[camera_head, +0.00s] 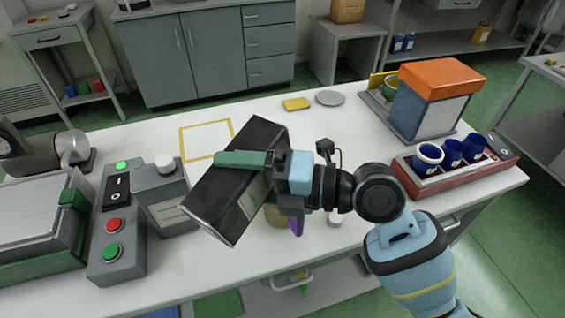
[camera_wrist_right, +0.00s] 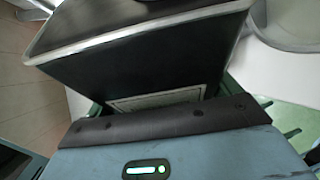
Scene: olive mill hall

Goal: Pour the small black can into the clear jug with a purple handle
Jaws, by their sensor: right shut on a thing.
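My right gripper (camera_head: 262,163) is shut on a black, box-shaped can (camera_head: 228,190) and holds it tilted above the table, its lower end toward the front left. In the right wrist view the dark can (camera_wrist_right: 140,65) fills the space before the gripper, with part of a pale label showing. Behind and below the can is the jug, mostly hidden; its purple handle (camera_head: 296,226) and a bit of yellowish body show. I cannot tell whether anything flows from the can. My left gripper is not in view.
A grey can with a white cap (camera_head: 166,200) and a button box (camera_head: 118,225) stand left of the held can. A red tray (camera_head: 455,172) with blue cups and an orange-topped machine (camera_head: 437,95) stand right. A yellow square outline (camera_head: 183,141) marks clear table behind.

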